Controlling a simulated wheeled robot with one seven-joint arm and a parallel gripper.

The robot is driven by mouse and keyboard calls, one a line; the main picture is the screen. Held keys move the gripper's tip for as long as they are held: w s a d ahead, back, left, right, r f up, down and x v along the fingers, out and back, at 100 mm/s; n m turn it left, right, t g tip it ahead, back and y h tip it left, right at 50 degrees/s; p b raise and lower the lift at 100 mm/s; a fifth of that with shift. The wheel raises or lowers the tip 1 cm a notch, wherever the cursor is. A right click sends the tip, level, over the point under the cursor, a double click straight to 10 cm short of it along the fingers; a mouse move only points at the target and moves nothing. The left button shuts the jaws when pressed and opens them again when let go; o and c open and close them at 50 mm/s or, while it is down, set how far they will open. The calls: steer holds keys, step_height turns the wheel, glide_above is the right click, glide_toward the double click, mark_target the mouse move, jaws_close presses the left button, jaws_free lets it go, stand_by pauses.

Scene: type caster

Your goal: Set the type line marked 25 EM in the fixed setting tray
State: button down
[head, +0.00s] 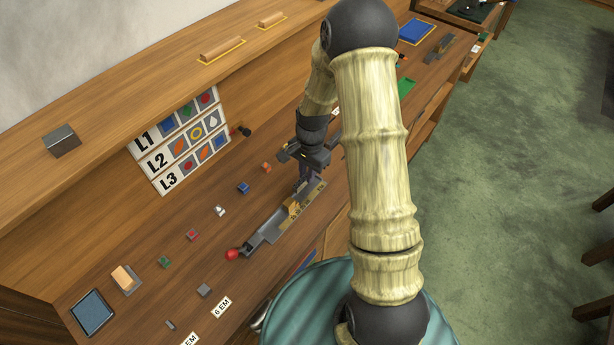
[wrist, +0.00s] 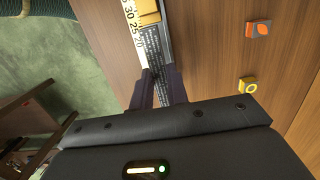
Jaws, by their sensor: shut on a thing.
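The setting tray (head: 268,236) is a grey metal channel with a red knob (head: 232,254) at its near end. A brass block (head: 292,208) sits across it, beside a scale; the wrist view shows the block (wrist: 148,14) and the scale (wrist: 134,26) reading 30, 25, 20. My gripper (head: 303,184) is at the tray's far end, pointing down. In the wrist view my gripper (wrist: 159,72) is shut on a dark type line (wrist: 153,46) with small raised letters. The line runs along the scale, with its end near the block. I cannot tell whether it rests on the tray floor. No 25 EM mark is readable.
Several small coloured blocks stand in a row left of the tray, including a blue one (head: 243,187) and an orange one (head: 266,167). An L1–L3 picture chart (head: 180,145) stands behind.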

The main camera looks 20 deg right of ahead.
step_height(320, 180, down, 2)
steer(key=shift+w+f, duration=0.1)
steer(key=shift+f, duration=0.15)
steer(key=shift+f, duration=0.4)
steer(key=shift+f, duration=0.25)
steer(key=c, duration=1.4)
jaws_free()
steer(key=shift+o, duration=0.2)
